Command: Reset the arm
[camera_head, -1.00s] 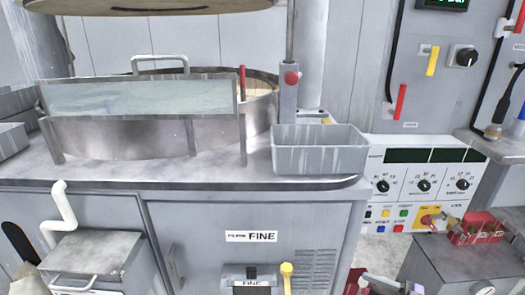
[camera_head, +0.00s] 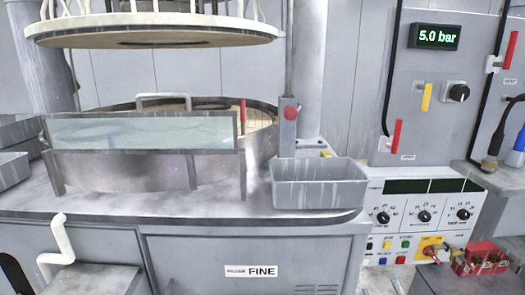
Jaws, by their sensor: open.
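My arm and my gripper do not show in this view. The polishing machine labelled FINE (camera_head: 263,271) fills the left and middle of the picture. Its round metal basin (camera_head: 110,175) has a clear splash window (camera_head: 140,132) in front. A round upper plate (camera_head: 150,33) with a pale railing hangs above the basin, clear of it.
An empty-looking grey bin (camera_head: 318,194) stands on the machine's top right corner, beside a red knob (camera_head: 290,113). A control panel (camera_head: 420,215) with dials stands to the right. A display (camera_head: 434,37) above reads 5.0 bar. A red block (camera_head: 485,261) is at lower right.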

